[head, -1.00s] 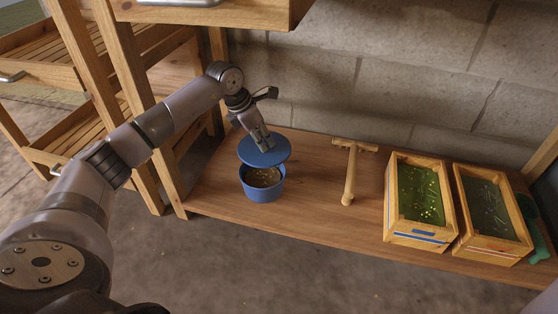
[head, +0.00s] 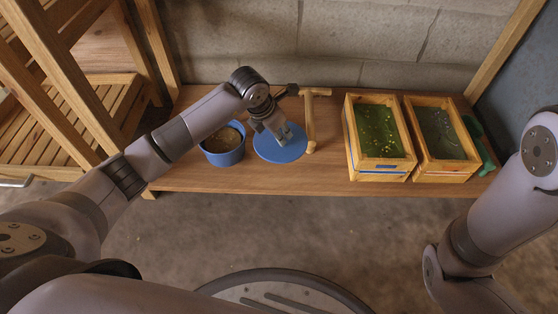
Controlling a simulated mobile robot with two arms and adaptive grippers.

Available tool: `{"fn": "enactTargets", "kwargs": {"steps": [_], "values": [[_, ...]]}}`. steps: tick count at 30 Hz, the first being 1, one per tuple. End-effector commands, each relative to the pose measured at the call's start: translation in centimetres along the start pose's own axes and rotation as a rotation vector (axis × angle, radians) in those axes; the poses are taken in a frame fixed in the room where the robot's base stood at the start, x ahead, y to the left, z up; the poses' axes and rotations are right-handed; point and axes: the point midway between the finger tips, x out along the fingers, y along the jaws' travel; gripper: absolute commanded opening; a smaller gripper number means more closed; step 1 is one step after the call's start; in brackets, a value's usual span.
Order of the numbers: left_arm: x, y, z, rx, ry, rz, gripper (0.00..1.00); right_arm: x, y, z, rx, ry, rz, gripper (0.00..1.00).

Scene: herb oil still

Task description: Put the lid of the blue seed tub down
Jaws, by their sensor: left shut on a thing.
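The blue seed tub (head: 224,157) stands open on the wooden shelf, with brown seed inside. Its round blue lid (head: 272,153) is just right of the tub, flat side up, apart from the tub's opening. My left gripper (head: 283,136) points down and is shut on the lid near its top centre. The lid looks level and close to the shelf board; I cannot tell whether it touches. My right arm shows at the right edge, but its gripper is out of view.
A wooden mallet-like tool (head: 309,120) lies close to the lid's right. Farther right stand two wooden boxes, one with a blue mark (head: 380,171) and one with a red mark (head: 445,173). A green tool (head: 478,143) is beside them.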

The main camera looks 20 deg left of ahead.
Motion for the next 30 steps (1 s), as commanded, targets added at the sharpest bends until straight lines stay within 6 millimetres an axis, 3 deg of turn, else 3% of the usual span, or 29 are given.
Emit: {"fn": "enactTargets", "kwargs": {"steps": [1, 3, 13, 19, 30], "values": [[2.0, 0.0, -0.8, 0.000, 0.000, -0.001, 0.00, -1.3, -0.3, -0.6, -0.001, 0.002, -0.001, 0.40], [3.3, 0.0, -1.4, 0.000, 0.000, -0.001, 0.00, -2.1, -0.5, -0.8, 0.000, 0.001, -0.001, 0.40], [5.8, 0.0, -2.4, 0.001, -0.002, 0.000, 0.00, -3.7, -0.8, -1.3, 0.000, 0.000, -0.001, 0.40], [8.9, 0.0, -3.7, 0.000, 0.001, -0.001, 0.00, -5.8, -1.2, -2.1, 0.000, 0.001, -0.002, 0.40], [9.1, 0.0, -3.7, 0.001, -0.001, 0.000, 0.00, -5.8, -1.3, -2.1, 0.000, 0.000, -0.002, 0.40]]}}
